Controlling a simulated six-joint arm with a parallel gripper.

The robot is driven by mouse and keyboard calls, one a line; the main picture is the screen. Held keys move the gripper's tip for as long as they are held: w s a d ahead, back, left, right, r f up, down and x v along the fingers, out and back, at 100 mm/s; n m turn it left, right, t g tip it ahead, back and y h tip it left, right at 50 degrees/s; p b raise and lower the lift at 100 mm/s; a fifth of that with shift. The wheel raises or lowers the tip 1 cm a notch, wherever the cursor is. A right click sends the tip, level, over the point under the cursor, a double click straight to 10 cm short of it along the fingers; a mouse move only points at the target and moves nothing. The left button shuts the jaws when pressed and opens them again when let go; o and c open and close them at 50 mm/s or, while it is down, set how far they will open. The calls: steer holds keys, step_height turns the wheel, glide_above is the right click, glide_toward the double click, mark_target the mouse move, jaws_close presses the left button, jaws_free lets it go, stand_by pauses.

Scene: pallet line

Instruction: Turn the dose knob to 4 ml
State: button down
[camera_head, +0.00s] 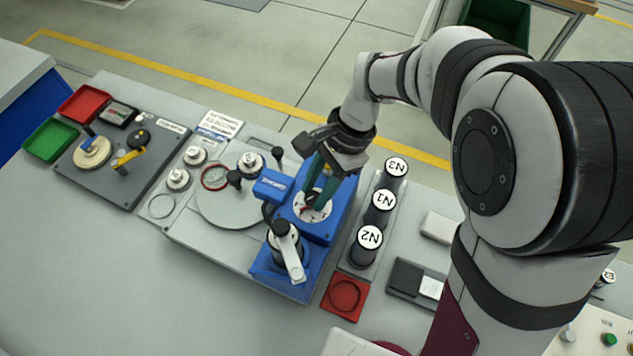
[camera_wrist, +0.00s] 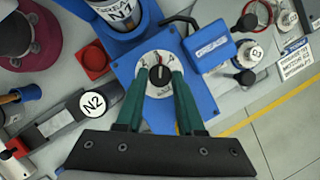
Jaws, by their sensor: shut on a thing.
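The dose knob (camera_wrist: 159,75) is a small dark knob at the centre of a round white dial (camera_wrist: 160,60) on a blue dosing unit (camera_wrist: 203,97). In the head view the blue unit (camera_head: 340,213) stands right of the middle, with its white dial (camera_head: 326,214) facing up. My gripper (camera_wrist: 158,78) has dark green fingers that reach down to the dial, one on each side of the knob, and is shut on it. In the head view my gripper (camera_head: 314,203) hides most of the knob. The dial's figures and the knob's setting are too small to read.
Black bottles with white caps N3 (camera_head: 396,167), N1 (camera_head: 383,201) and N2 (camera_head: 369,238) stand close right of the unit. A round grey plate (camera_head: 222,207) lies left. A red square dish (camera_head: 344,296) is in front. The bench's front left is clear.

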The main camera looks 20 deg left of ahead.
steer(key=m+t, duration=0.1)
steer(key=m, duration=0.2)
steer(key=m+t+y, duration=0.1)
steer(key=m, duration=0.2)
steer(key=shift+s+d, duration=0.15)
steer(key=shift+s, duration=0.05)
steer(key=shift+m+y, duration=0.3)
stand_by(0.3)
steer(key=c, duration=0.5)
jaws_free()
steer(key=v, duration=1.6)
steer(key=s+d+f+n, duration=0.2)
steer(key=s+d, duration=0.2)
steer(key=s+d+f+n+t+h, duration=0.1)
steer(key=s+d+f+n, duration=0.2)
steer(key=s+d, duration=0.2)
steer(key=s+d+f+n+h, duration=0.1)
steer(key=s+d+f+n, duration=0.2)
steer(key=s+d, duration=0.1)
steer(key=shift+s+d+f+t, duration=0.15)
steer(key=shift+s+t, duration=0.15)
steer(key=shift+s, duration=0.05)
